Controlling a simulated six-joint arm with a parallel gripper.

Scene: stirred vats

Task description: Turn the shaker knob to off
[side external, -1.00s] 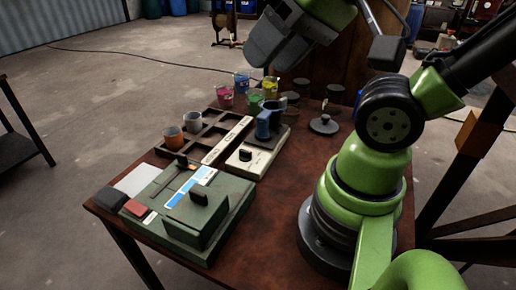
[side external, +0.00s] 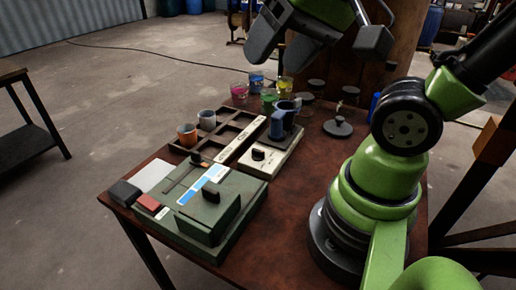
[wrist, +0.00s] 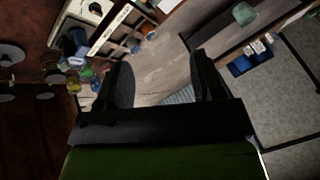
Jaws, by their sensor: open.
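The shaker is a small pale box (side external: 273,154) on the brown table, with a black knob (side external: 258,154) on its near end. A blue cup (side external: 284,122) stands at its far end. Which way the knob points is too small to tell. In the wrist view the pale box (wrist: 83,10) and its black knob (wrist: 96,9) show at the top left. My gripper (side external: 278,58) hangs high above the far side of the table, well apart from the shaker. In the wrist view its two fingers (wrist: 163,75) are apart with nothing between them.
A green box (side external: 225,225) with a black knob stands at the table's near side. A dark rack (side external: 228,130) holds orange and grey cups. Several coloured beakers (side external: 268,97) stand behind it. A dark lidded disc (side external: 338,127) lies to the right. Bare table lies right of the shaker.

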